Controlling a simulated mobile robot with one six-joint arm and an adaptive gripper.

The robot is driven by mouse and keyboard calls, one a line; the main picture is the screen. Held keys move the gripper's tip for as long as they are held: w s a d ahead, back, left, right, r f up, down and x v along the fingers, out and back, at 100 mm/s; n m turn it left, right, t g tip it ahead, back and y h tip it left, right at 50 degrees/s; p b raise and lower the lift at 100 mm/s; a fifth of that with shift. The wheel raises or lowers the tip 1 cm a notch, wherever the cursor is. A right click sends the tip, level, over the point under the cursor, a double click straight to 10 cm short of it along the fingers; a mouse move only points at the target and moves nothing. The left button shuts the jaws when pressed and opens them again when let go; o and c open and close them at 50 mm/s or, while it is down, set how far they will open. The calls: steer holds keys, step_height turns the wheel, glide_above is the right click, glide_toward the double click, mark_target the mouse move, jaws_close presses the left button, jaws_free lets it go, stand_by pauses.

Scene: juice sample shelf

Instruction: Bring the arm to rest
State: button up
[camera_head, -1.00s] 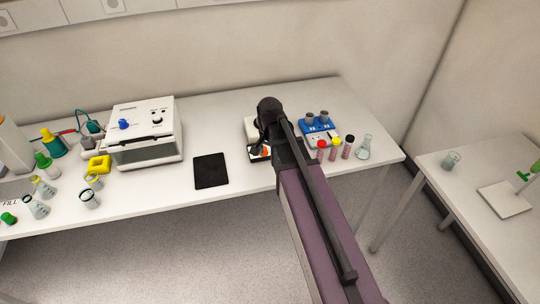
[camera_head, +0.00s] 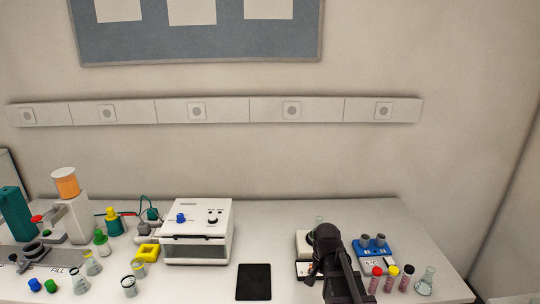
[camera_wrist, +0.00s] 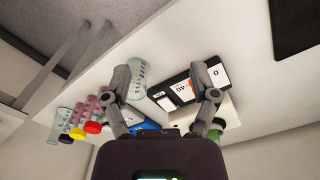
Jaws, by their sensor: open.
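My gripper (camera_wrist: 165,92) is open in the wrist view, its two dark fingers apart with nothing held between them. Beyond the fingers is a white and black instrument (camera_wrist: 182,88) with a small display, and a graduated glass vessel (camera_wrist: 137,78) shows beside the left finger. In the head view my arm rises from the lower right over the bench, in front of the white instrument (camera_head: 303,240). The fingertips are hidden there by my arm. Whether the fingers touch anything cannot be told.
Right of my arm are a blue instrument (camera_head: 375,250), capped sample tubes (camera_head: 390,279) and a flask (camera_head: 426,281). Left are a black pad (camera_head: 254,282), a white boxy machine (camera_head: 198,235) and several flasks and bottles.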

steer(key=s+f+n+b, duration=0.1)
steer(key=s+n, duration=0.5)
steer(key=s, duration=0.2)
steer(key=shift+s+a+f, duration=0.15)
steer(key=shift+f, duration=0.2)
stand_by(1.1)
